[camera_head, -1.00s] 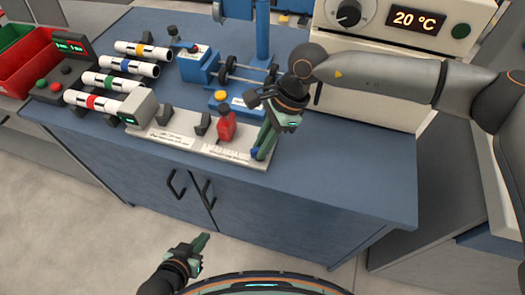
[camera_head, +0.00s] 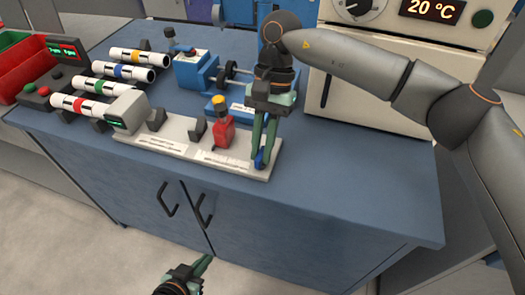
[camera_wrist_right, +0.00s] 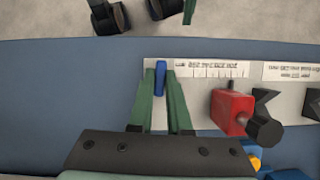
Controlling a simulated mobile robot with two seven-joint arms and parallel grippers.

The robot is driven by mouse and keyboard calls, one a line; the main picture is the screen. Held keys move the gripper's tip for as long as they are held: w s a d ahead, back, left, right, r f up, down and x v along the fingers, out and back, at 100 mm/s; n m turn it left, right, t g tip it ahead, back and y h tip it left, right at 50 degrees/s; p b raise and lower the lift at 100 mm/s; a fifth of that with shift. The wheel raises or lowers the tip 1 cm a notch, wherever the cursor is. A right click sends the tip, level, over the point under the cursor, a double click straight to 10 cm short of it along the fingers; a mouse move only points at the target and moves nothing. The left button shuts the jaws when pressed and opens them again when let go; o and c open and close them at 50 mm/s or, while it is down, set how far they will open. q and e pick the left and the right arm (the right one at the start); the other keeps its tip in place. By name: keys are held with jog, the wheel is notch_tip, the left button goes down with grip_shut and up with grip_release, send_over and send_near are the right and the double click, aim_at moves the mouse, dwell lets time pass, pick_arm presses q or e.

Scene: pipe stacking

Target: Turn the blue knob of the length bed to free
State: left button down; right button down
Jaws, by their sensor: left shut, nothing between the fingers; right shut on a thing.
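The length bed (camera_head: 180,128) is a long pale plate near the front edge of the bench, with a grey block at its left end and a red stop (camera_head: 223,132) on it. Its blue knob (camera_head: 260,160) is at the right end. My right gripper (camera_head: 262,150) points down there, shut on the knob. In the right wrist view the blue knob (camera_wrist_right: 160,80) shows upright between the two green fingertips, beside the printed scale. The fingers partly hide the knob in the head view. My left gripper (camera_head: 205,266) is shut and empty, low in front of the cabinet.
Several white pipes with coloured bands (camera_head: 83,105) lie on holders at the left. A blue device (camera_head: 195,70) with rollers stands behind the bed. A heater-like box (camera_head: 372,90) reading 20 °C stands at the back right. The bench front right (camera_head: 350,180) is clear.

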jog(key=shift+n+h, duration=0.3)
jog(key=shift+n, duration=0.3)
jog(key=c, duration=0.9)
grip_release()
jog(key=shift+o, duration=0.2)
jog(key=p+v, duration=0.1)
jog(key=v, duration=1.1)
jog(key=shift+w+r+p, duration=0.2)
jog(key=shift+r+p, duration=0.05)
jog(key=shift+p, duration=0.15)
